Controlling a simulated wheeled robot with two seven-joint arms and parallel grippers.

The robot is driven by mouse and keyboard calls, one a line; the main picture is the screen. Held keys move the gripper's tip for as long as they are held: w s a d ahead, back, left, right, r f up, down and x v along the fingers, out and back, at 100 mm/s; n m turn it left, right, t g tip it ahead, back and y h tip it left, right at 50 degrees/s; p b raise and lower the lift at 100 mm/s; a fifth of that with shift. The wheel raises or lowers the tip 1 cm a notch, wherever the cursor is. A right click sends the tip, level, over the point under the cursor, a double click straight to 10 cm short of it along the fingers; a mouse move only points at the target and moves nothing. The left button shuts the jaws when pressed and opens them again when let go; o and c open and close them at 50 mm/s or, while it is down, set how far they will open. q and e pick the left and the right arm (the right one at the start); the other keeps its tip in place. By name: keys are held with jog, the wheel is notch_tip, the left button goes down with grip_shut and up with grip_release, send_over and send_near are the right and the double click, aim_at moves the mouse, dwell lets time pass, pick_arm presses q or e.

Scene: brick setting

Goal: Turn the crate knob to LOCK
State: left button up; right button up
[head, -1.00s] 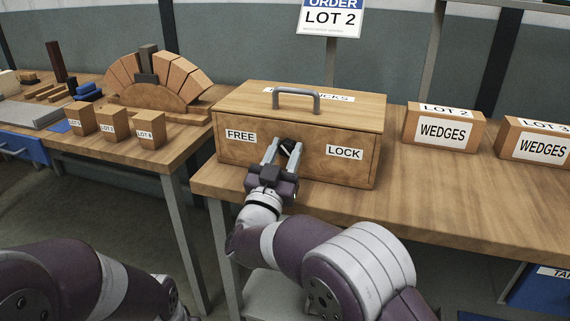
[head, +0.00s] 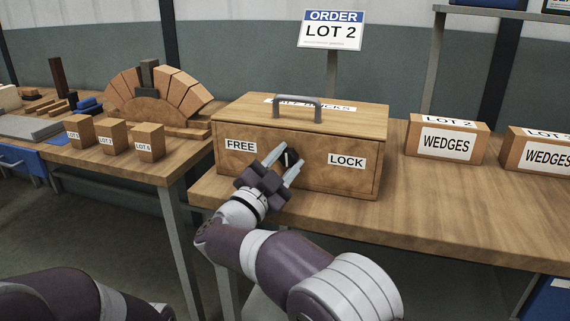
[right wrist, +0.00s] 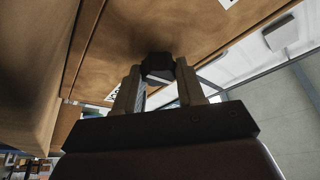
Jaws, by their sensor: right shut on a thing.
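The wooden crate (head: 233,165) stands on the bench, with a FREE label (head: 241,145) at the left of its front and a LOCK label (head: 347,160) at the right. The dark knob (head: 291,157) is on the front between the labels. My right gripper (head: 283,163) is shut on the knob, its jaws tilted in the head view. In the right wrist view the dark knob (right wrist: 159,66) sits between the fingertips, close to the crate front. The knob's pointer is mostly hidden, so its exact setting cannot be told. My left gripper is not in view.
The crate has a grey handle (head: 297,101) on its lid. A LOT 2 wedges box (head: 445,118) and another wedges box (head: 520,166) stand to the right. A side bench at left holds small labelled blocks (head: 112,136) and a brick arch (head: 160,112).

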jog(key=shift+f, duration=0.1)
dwell(0.4)
jog(key=o, duration=1)
jog(key=shift+o, duration=0.2)
